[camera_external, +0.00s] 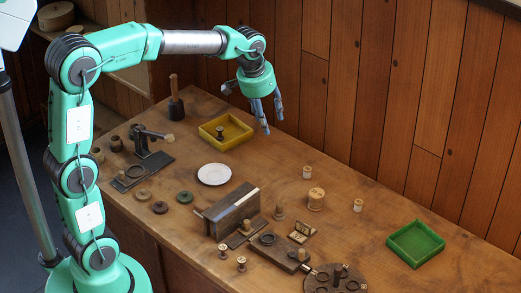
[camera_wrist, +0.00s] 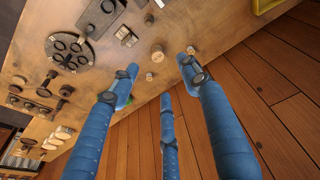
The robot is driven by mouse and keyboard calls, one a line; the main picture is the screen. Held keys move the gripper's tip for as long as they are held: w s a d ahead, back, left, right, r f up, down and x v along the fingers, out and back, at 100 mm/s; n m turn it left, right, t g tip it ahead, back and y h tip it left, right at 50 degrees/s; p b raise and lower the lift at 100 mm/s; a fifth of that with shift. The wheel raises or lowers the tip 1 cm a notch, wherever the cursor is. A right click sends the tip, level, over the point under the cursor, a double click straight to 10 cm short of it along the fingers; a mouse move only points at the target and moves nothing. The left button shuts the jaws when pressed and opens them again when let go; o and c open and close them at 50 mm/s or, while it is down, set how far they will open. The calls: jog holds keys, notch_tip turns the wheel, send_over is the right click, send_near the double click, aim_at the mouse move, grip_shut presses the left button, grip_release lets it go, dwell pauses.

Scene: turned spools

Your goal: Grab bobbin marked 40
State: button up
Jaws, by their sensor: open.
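Pale wooden bobbins stand on the bench: a larger one (camera_external: 316,199), a small one behind it (camera_external: 306,172) and another small one to its right (camera_external: 358,205). More small dark-topped spools (camera_external: 223,251) stand near the front edge. No number is readable, so I cannot tell which is marked 40. My gripper (camera_external: 262,112) hangs open and empty above the back of the bench, right of the yellow tray. In the wrist view its blue fingers (camera_wrist: 158,75) are spread, with the larger bobbin (camera_wrist: 157,54) and a small one (camera_wrist: 191,50) beyond the tips.
The yellow tray (camera_external: 207,132) holds a dark spool. A white plate (camera_external: 214,174), a dark wooden block (camera_external: 228,214), a round holed plate (camera_external: 335,284) and a green tray (camera_external: 393,244) lie about. A plank wall (camera_external: 390,85) closes the back. The bench right of the plate is fairly clear.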

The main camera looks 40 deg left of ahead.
jog(key=w+d+f+g+p, duration=0.1)
jog(key=w+d+f+p, duration=0.3)
jog(key=w, duration=0.6)
jog(key=g+p, duration=0.2)
jog(key=p, duration=0.3)
send_over(359, 201)
notch_tip(359, 201, down, 20)
jog(key=shift+n, duration=0.3)
jog(key=shift+f, duration=4.2)
jog(key=shift+f, duration=2.6)
